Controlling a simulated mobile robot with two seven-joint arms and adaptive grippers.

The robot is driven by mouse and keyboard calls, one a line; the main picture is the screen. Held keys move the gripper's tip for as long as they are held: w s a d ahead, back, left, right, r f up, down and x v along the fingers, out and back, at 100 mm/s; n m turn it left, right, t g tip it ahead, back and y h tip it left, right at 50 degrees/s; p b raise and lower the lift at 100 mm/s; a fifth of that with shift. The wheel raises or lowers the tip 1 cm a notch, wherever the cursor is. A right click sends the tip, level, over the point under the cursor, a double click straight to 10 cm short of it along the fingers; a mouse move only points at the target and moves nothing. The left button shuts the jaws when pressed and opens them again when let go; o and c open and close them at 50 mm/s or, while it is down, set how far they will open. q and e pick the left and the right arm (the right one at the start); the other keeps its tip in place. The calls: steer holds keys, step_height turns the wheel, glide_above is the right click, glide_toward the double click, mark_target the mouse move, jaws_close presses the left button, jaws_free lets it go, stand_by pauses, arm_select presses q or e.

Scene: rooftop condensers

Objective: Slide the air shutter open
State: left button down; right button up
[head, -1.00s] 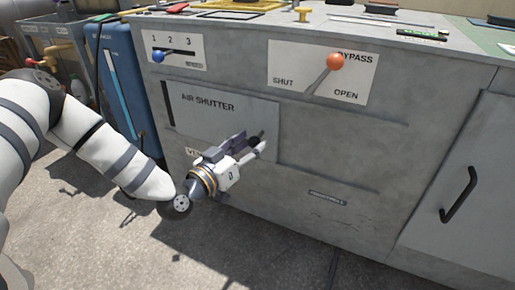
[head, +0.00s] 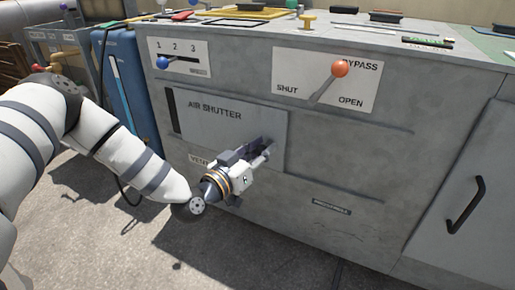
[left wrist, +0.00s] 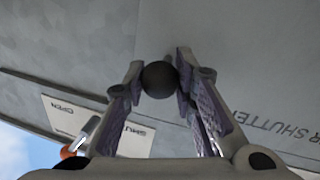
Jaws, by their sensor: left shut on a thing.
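The air shutter (head: 235,118) is a flat grey panel marked AIR SHUTTER on the front of the grey cabinet, between two rails. A narrow dark opening (head: 171,110) shows at its left edge. My left gripper (head: 264,150) is at the panel's lower right part. In the left wrist view, its fingers (left wrist: 159,85) are closed around a dark round knob (left wrist: 159,78) that stands out from the shutter (left wrist: 225,60). The gripper mostly hides the knob in the head view. My right gripper is not in view.
Above the shutter are a blue-knobbed slider (head: 163,62) and the bypass lever (head: 339,69) with an orange ball. A VENT label (head: 199,159) sits below, partly near the gripper. A door handle (head: 465,204) is at the right. A blue case (head: 127,80) stands left of the cabinet.

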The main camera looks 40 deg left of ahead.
arm_select(q)
steer(key=w+d, duration=0.2)
steer(key=d, duration=0.9)
steer(key=w+d+p, duration=0.1)
steer(key=w+d, duration=0.2)
steer(key=d, duration=0.9)
steer(key=shift+w, duration=0.25)
steer(key=shift+d, duration=0.15)
steer(key=c, duration=1.3)
jaws_free()
steer(key=shift+d, duration=0.15)
steer(key=s, duration=1.2)
steer(key=shift+d, duration=0.15)
steer(key=shift+p, duration=0.3)
